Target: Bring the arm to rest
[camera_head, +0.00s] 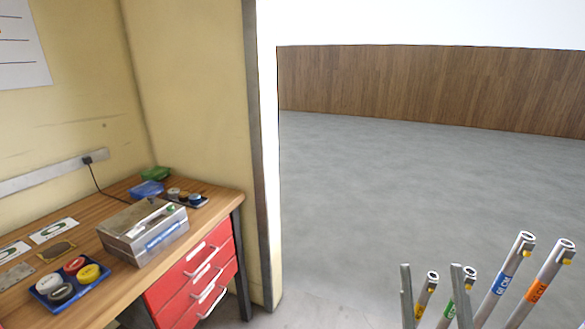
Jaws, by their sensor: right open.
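My right gripper (433,268) shows at the bottom edge, right of the middle, as two thin grey upright fingers set apart. It is open. A metal tube with a yellow band (422,301) appears between the fingers in the picture; I cannot tell whether it touches them. A tube with a green band (450,309) is partly behind the right-hand finger. Tubes with a blue label (503,283) and an orange label (538,289) lean to the right of it. The lower ends of the tubes are cut off. My left gripper is not in view.
A wooden bench (112,286) with red drawers (205,274) stands at left, bearing a metal box (143,232), a blue tray (48,298) of coloured round pieces and a green item (156,174). A wall edge (264,150) stands beside it. Open grey floor (420,190) fills the middle and right.

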